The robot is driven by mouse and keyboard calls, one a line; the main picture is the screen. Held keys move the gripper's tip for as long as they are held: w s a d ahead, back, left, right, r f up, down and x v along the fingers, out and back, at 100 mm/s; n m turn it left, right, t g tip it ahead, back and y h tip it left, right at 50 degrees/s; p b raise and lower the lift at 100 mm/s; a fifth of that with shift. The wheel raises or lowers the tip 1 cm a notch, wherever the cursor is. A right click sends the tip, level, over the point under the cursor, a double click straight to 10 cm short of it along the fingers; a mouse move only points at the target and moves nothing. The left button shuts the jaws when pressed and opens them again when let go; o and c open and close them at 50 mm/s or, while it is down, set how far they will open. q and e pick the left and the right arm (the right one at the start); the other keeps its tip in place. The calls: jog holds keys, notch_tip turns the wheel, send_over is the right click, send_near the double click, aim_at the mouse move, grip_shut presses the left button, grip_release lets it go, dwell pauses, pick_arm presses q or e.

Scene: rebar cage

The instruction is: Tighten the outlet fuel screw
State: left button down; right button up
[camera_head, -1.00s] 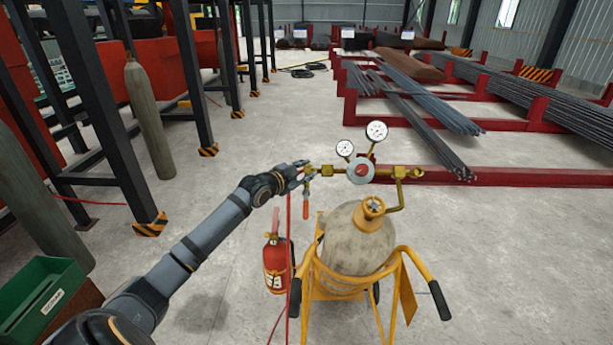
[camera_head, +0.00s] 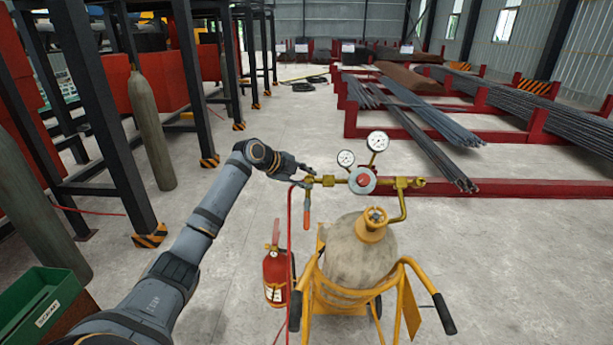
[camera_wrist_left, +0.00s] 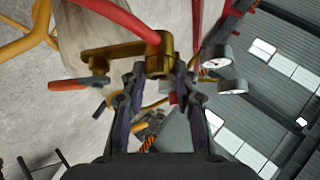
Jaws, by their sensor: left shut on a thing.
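My left gripper (camera_head: 306,175) reaches this end from the upper left. In the left wrist view the brass fuel screw (camera_wrist_left: 159,58) sits between the fingertips, which are shut on it from both sides. My right gripper is out of view.
The cylinder stands in a yellow cart (camera_head: 345,300) with black handles. A red fire extinguisher (camera_head: 275,275) stands at its left. A green bin (camera_head: 40,300) is at the lower left. Rebar racks (camera_head: 425,125) lie behind; the floor between is clear.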

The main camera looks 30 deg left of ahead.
pick_arm(q)
jog(key=shift+m+g, duration=0.4)
dwell(0.3)
jog(key=c, duration=1)
grip_release()
jog(key=v, duration=1.2)
jog(key=shift+a, duration=0.1)
